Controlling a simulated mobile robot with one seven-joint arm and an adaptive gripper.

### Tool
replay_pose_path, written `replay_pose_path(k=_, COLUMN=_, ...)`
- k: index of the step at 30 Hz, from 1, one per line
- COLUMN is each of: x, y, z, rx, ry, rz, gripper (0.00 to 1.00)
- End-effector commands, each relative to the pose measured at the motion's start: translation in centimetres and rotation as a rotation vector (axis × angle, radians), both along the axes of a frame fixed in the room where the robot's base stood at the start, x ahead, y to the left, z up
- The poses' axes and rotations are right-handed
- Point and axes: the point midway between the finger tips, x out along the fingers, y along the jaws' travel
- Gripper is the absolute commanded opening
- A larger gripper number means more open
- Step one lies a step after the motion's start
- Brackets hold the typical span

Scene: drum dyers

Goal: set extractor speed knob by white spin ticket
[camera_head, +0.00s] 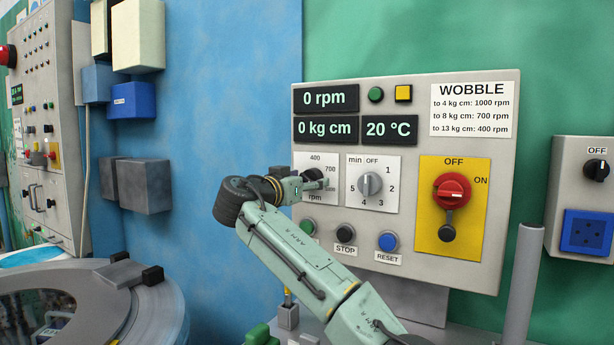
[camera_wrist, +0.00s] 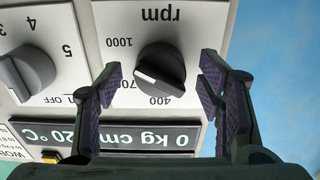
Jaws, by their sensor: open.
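The rpm speed knob (camera_wrist: 160,68) is dark, on a white plate marked 400, 700 and 1000. It shows upside down in the wrist view. Its white mark lies at the lower left, on the 700 side; the exact setting is unclear. My gripper (camera_wrist: 161,84) is open, with one finger on each side of the knob and visible gaps. In the head view, my gripper (camera_head: 322,183) is in front of the rpm plate (camera_head: 301,163) and hides the knob. A white WOBBLE card (camera_head: 472,110) lists 1000, 700 and 400 rpm limits. I see no ticket named spin.
The panel also has a minute timer knob (camera_head: 370,185), a red OFF/ON switch (camera_head: 452,189), a STOP button (camera_head: 346,230) and a blue RESET button (camera_head: 388,241). The display (camera_head: 326,98) reads 0 rpm. A grey drum (camera_head: 150,315) stands at the lower left.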

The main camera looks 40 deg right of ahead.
Motion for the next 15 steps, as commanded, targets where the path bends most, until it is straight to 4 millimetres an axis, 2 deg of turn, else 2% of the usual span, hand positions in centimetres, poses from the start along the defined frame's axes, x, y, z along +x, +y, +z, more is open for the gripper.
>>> replay_pose_path(k=10, x=0.16, y=-0.41, z=-0.05, rx=0.000, ry=-0.001, rz=0.000, gripper=0.61)
replay_pose_path(k=15, x=0.16, y=-0.39, z=-0.05, rx=0.000, ry=-0.001, rz=0.000, gripper=0.50)
